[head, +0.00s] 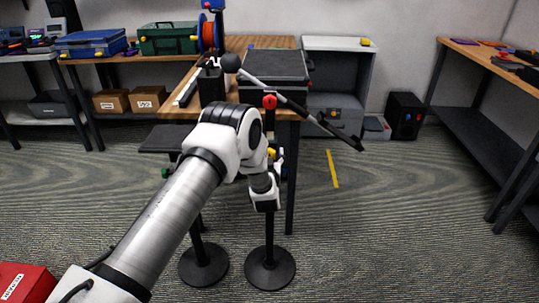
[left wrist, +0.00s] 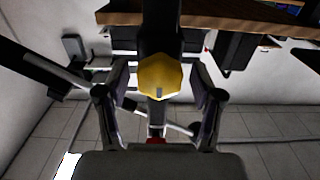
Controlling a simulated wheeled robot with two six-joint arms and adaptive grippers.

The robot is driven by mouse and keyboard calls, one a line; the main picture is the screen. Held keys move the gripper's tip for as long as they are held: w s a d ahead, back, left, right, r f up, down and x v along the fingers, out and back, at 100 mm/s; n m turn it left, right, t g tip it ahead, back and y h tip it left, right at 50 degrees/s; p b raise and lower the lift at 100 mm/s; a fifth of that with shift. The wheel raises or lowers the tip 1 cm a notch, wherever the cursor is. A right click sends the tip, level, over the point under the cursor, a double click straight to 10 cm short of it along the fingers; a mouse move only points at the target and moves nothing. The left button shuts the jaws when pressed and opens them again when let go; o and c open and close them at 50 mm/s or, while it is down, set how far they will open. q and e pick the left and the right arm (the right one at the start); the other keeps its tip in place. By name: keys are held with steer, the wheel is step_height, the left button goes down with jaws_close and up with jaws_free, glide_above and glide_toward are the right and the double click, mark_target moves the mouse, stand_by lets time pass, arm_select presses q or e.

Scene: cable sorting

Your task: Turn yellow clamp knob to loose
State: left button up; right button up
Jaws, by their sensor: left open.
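The yellow clamp knob (left wrist: 160,78) is a faceted, rounded knob on a dark post, in the middle of the left wrist view. My left gripper (left wrist: 159,82) is open, with one finger on each side of the knob. Gaps show between the fingers and the knob, and I see no clear contact. In the head view a small yellow patch, probably this knob (head: 271,153), shows beside my left wrist, below the table edge. My left forearm and wrist hide much of the stand and most of the gripper there. My right gripper is not in view.
A slanted dark boom (head: 318,121) with a red knob (head: 269,101) crosses above my wrist. Two round black stand bases (head: 270,269) (head: 203,266) rest on the floor. The wooden table (head: 280,42) is close behind. Floor to the right is mostly clear.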

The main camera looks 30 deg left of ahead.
arm_select(q)
steer(key=c, duration=1.1)
steer(key=shift+n, duration=0.3)
steer(key=n+b, duration=0.3)
steer(key=n, duration=0.1)
steer(key=shift+f, duration=0.2)
steer(key=n+b, duration=0.4)
steer(key=n, duration=0.1)
steer(key=shift+a+f+n, duration=0.1)
steer(key=shift+n, duration=0.3)
steer(key=n+b, duration=0.6)
steer(key=shift+s+f, duration=0.1)
steer(key=shift+f, duration=0.05)
steer(key=shift+n+b, duration=1.55)
steer(key=shift+n, duration=0.25)
